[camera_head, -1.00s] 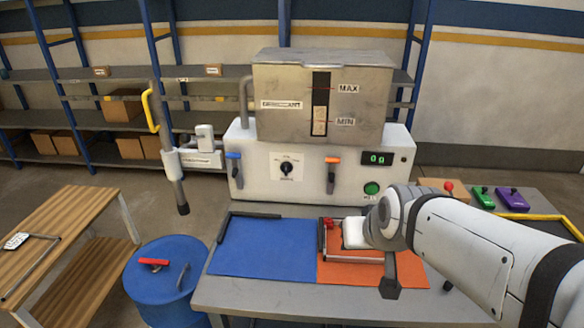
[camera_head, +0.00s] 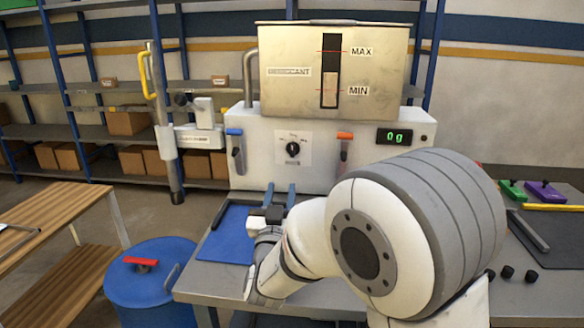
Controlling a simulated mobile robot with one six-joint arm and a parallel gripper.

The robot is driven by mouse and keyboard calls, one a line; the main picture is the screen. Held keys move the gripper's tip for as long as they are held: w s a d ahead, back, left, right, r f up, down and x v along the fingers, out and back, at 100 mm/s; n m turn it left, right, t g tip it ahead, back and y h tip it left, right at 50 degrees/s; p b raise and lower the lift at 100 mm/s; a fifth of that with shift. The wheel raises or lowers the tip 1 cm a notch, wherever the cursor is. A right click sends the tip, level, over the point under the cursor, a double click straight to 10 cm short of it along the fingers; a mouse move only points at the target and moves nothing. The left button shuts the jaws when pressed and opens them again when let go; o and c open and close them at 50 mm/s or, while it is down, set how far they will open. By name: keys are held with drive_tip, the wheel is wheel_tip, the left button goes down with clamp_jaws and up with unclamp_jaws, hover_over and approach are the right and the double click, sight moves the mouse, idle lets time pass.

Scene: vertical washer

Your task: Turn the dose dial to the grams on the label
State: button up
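The dose dial (camera_head: 292,148) is a black knob on a pale plate on the front of the white machine (camera_head: 262,172). Its scale marks are too small to read, and I cannot tell its exact setting. The green display (camera_head: 394,136) to its right reads "0 g". My gripper (camera_head: 280,190) is below the dial and apart from it, with its two blue-grey fingers pointing up toward the machine. The fingers are spread with an empty gap between them. The label (camera_head: 289,72) on the metal hopper appears to read "DESICCANT"; no grams are readable on it.
A blue-handled lever (camera_head: 236,150) and an orange-handled lever (camera_head: 344,148) flank the dial. The blue mat (camera_head: 228,238) lies on the bench under my arm. My arm hides much of the bench's middle. A blue drum (camera_head: 150,295) stands at the left.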

sight(292, 151)
drive_tip(key=w, duration=1.9)
drive_tip(key=shift+w+d, duration=0.25)
drive_tip(key=shift+d, duration=0.05)
drive_tip(key=shift+p+x, duration=0.3)
drive_tip(key=shift+x, duration=0.5)
clamp_jaws()
